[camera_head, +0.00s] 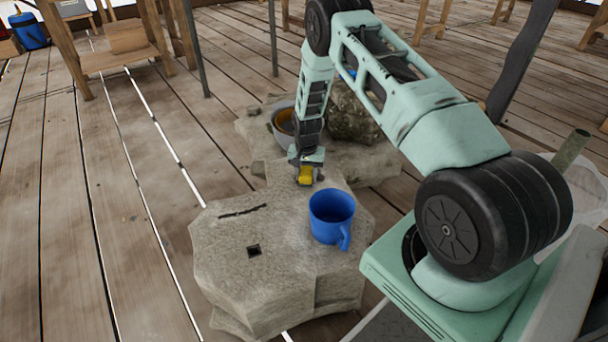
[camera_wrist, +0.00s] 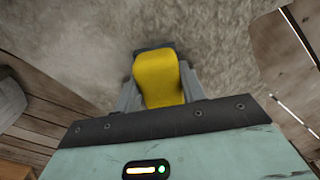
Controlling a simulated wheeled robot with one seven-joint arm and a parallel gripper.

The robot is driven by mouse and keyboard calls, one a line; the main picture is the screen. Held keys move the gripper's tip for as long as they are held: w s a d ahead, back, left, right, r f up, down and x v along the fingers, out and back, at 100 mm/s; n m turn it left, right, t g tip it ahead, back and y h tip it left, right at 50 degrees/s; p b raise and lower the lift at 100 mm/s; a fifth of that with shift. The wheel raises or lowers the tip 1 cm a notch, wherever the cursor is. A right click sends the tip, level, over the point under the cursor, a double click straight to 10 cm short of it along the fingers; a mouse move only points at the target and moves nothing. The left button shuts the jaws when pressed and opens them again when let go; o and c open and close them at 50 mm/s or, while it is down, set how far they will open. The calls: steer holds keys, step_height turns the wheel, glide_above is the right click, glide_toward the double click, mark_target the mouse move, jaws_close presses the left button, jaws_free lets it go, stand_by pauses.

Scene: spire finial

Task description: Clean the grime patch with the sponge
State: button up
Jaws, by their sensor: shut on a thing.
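My gripper (camera_head: 306,176) is shut on the yellow sponge (camera_head: 305,174), low over the far part of the stone block (camera_head: 270,290). In the wrist view the sponge (camera_wrist: 158,78) sits between the fingers, with rough grey stone (camera_wrist: 210,45) beyond it. I cannot tell whether the sponge touches the stone. A dark, thin streak (camera_head: 243,211) and a small dark square (camera_head: 254,251) show on the block's top. I cannot tell whether either is the grime patch, and no other clear patch shows.
A blue mug (camera_head: 331,217) stands on the block just in front of my gripper. A grey bowl with an orange inside (camera_head: 284,121) and a rough rock (camera_head: 352,112) stand behind it. Wooden floor planks (camera_head: 80,230) lie open at the left.

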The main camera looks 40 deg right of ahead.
mark_target(322, 176)
steer(key=shift+s+d, duration=0.3)
steer(key=shift+d, duration=0.45)
steer(key=shift+s+d, duration=0.25)
steer(key=shift+d, duration=0.45)
steer(key=shift+d, duration=0.1)
steer(key=shift+s+d, duration=0.2)
steer(key=shift+d, duration=0.45)
steer(key=shift+s+d, duration=0.2)
steer(key=shift+d, duration=0.45)
steer(key=shift+r+p, duration=0.1)
steer(key=shift+p, duration=0.2)
step_height(322, 176, up, 7)
steer(key=p, duration=0.5)
